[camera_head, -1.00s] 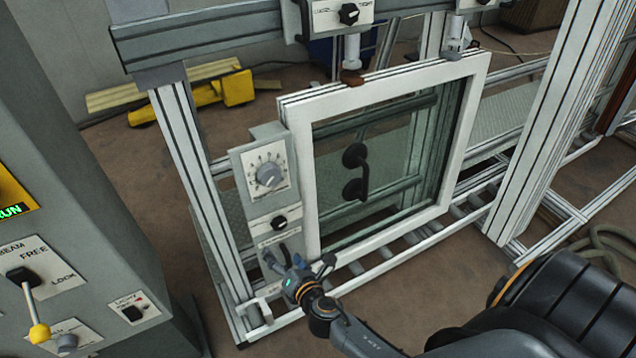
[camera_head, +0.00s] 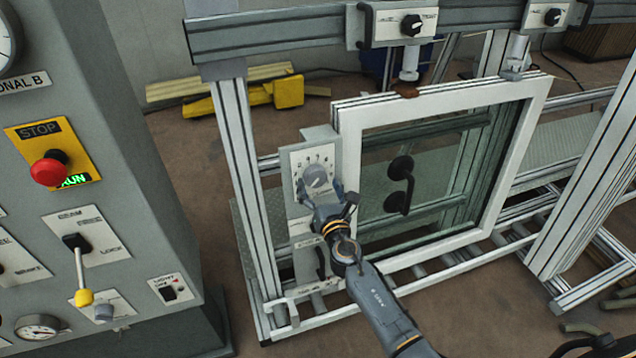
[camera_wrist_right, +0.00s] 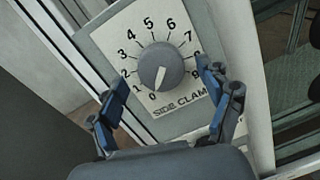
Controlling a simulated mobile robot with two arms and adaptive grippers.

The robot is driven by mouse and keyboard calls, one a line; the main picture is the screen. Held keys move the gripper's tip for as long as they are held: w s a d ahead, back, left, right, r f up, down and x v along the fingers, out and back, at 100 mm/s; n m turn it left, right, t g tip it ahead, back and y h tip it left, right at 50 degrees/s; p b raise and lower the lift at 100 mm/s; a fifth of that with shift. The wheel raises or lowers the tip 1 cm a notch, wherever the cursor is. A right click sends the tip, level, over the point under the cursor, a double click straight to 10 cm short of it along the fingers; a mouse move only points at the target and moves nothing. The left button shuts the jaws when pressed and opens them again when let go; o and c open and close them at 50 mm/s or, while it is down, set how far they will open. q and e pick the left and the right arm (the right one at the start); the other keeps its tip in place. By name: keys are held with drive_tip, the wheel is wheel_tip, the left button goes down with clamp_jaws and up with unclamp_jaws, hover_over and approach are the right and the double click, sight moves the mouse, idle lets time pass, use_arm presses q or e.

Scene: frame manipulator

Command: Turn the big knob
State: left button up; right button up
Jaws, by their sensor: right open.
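The big knob (camera_head: 317,177) is a round grey dial on a white plate numbered 0 to 9, on the grey panel left of the window frame. In the right wrist view the knob (camera_wrist_right: 161,66) has a white pointer mark near 0, and the plate reads "SIDE CLAM", the rest hidden. My right gripper (camera_head: 327,197) is open just in front of the knob and covers part of the panel below it. In the wrist view its blue-padded fingers (camera_wrist_right: 163,80) stand on either side of the knob, apart from it. My left gripper is not in view.
The white window frame (camera_head: 345,145) with a black handle (camera_head: 400,185) stands just right of the panel. A grey control cabinet (camera_head: 130,150) with a red stop button (camera_head: 48,170) and a lever is at the left. An aluminium post (camera_head: 245,190) rises beside the panel.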

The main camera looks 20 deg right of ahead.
drive_tip(key=shift+w, duration=0.95)
drive_tip(key=shift+c, duration=0.2)
drive_tip(key=c, duration=1.1)
drive_tip(key=shift+c, duration=0.2)
